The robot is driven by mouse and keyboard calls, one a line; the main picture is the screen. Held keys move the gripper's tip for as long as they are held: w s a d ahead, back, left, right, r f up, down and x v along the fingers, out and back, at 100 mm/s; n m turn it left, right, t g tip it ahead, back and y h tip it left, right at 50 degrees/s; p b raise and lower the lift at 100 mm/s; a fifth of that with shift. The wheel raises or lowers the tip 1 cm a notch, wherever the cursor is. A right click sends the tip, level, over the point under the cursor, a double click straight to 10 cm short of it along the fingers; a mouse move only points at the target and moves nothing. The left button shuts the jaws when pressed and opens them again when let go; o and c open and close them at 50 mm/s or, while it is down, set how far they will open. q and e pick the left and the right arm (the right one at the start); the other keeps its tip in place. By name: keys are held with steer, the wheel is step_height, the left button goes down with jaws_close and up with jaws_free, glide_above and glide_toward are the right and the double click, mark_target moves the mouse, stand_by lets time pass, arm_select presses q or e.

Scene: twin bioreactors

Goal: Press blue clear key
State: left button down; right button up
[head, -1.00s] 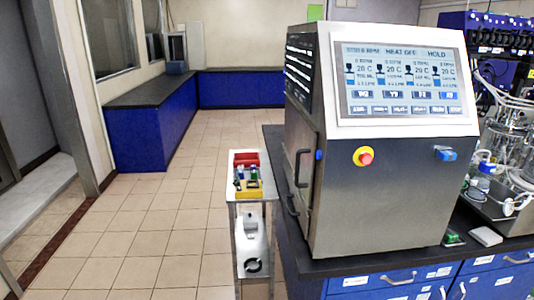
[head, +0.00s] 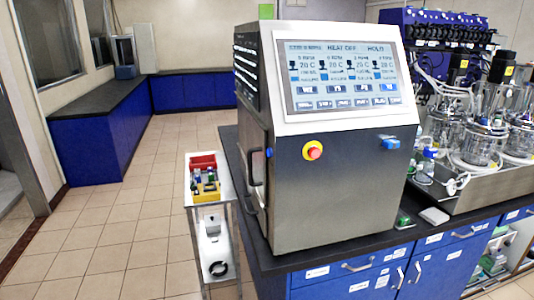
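The controller (head: 341,195) is a grey steel cabinet on the dark bench, with a tilted lit screen (head: 340,75) at its top. The screen reads HEAT OFF and HOLD above several vessel readouts. Small dark-blue keys (head: 345,102) line its lower part, but their labels are too small to read, so I cannot tell which is the clear key. A red knob on a yellow ring (head: 312,150) and a blue piece (head: 391,142) sit on the front panel below. Neither of my grippers is in view.
A narrow trolley (head: 211,205) with red and yellow bins stands left of the controller. Glass vessels (head: 484,145) with tubing stand on a steel tray at right, before a blue pump rack (head: 437,30). The tiled floor (head: 110,235) at left is clear.

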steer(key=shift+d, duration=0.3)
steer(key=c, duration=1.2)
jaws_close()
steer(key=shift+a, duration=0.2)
